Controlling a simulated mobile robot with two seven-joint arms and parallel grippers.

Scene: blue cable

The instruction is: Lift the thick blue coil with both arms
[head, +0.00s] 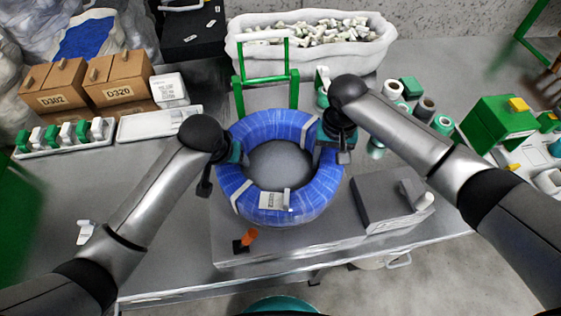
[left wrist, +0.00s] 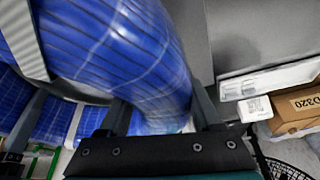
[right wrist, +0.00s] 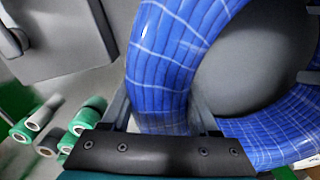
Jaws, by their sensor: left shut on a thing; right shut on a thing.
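The thick blue coil (head: 262,127) is a ring with pale bands and a white label (head: 274,199) on its front. It is at the middle of the workbench in the head view. My left gripper (head: 232,152) is shut on the coil's left side; the left wrist view shows the blue coil (left wrist: 125,50) between its fingers. My right gripper (head: 328,135) is shut on the coil's right side; the right wrist view shows the blue coil (right wrist: 165,60) between its fingers. I cannot tell whether the coil's underside touches the surface below.
A green frame (head: 266,75) stands behind the coil. A white bin (head: 310,62) of small pieces is at the back. Cardboard boxes (head: 58,88) stand left. A grey box (head: 385,200) and several rolls (head: 425,107) are right. An orange-handled thing (head: 248,238) lies near the front edge.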

